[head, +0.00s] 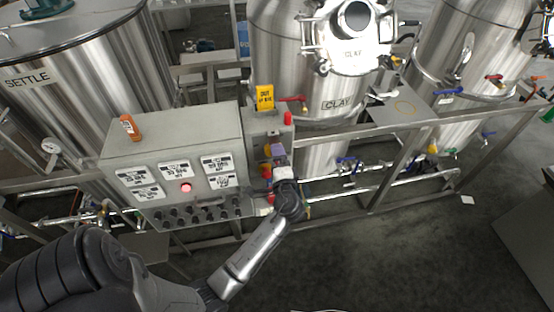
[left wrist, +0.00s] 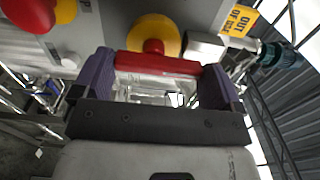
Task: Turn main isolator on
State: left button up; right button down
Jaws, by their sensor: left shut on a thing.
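The main isolator is a red handle (left wrist: 160,64) on a yellow round base (left wrist: 154,30), seen in the left wrist view. The red bar lies crosswise, nearly level in that picture. My left gripper (left wrist: 158,68) has its two purple fingers shut on the ends of this red bar. In the head view my left gripper (head: 279,158) is at the front of the narrow grey box (head: 258,130), right of the control panel, and hides most of the isolator. My right gripper is not in view.
The grey control panel (head: 172,139) has white labels, a lit red lamp (head: 186,187) and a row of dark knobs. A yellow "out of use" tag (head: 265,97) stands above the narrow box. Steel tanks and rails surround it. Open floor (head: 420,260) lies to the right.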

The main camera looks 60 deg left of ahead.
pick_arm(q)
jog(key=o, duration=0.6)
jog(key=b+v, duration=0.2)
jog(key=v, duration=0.5)
jog(key=shift+d, duration=0.25)
dwell(0.4)
